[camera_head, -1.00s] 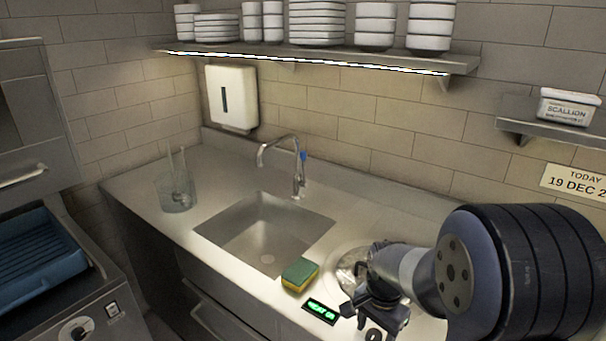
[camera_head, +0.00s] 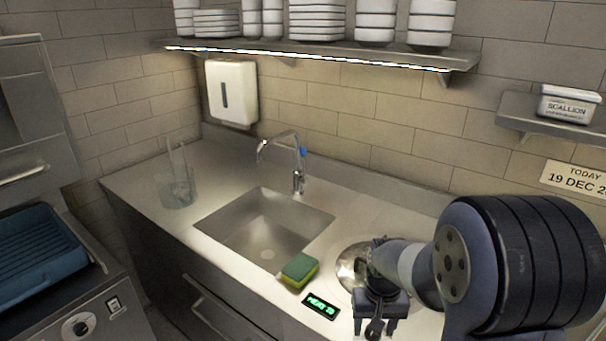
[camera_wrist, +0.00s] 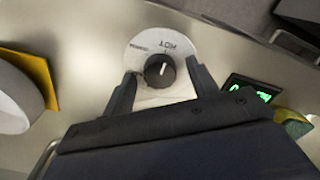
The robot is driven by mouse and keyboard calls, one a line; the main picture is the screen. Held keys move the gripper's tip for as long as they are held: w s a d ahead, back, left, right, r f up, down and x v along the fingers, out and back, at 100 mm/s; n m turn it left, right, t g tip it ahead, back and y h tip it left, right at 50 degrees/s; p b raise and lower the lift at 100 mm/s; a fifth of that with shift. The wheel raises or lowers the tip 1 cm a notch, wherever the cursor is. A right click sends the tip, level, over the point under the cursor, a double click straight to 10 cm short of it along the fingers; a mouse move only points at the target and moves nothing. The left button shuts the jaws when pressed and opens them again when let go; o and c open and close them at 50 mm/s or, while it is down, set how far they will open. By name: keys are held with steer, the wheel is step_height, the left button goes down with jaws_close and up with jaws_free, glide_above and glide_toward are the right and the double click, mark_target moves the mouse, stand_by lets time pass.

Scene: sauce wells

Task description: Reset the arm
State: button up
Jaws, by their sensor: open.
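My gripper (camera_head: 375,326) is low over the front right of the steel counter, pointing down. Its jaws are open. In the wrist view my gripper's two fingers (camera_wrist: 163,74) stand on either side of a black dial knob (camera_wrist: 160,72), with gaps that I cannot judge exactly. The knob has a white pointer and sits on a pale round plate (camera_wrist: 146,45) with printed letters. In the head view the knob is mostly hidden by the gripper. A small black display (camera_head: 321,307) with green text lies left of the gripper. The display also shows in the wrist view (camera_wrist: 250,87).
A round metal well or lid (camera_head: 347,262) lies just behind the gripper. A green and yellow sponge (camera_head: 299,268) lies between it and the sink (camera_head: 240,228). A faucet (camera_head: 298,175), a glass container (camera_head: 178,190) and a shelf (camera_head: 320,51) of white dishes are farther back.

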steer(key=n, duration=0.6)
steer(key=shift+p, duration=0.3)
steer(key=n, duration=0.6)
steer(key=shift+p, duration=0.4)
steer(key=shift+n, duration=0.3)
steer(key=shift+r, duration=0.15)
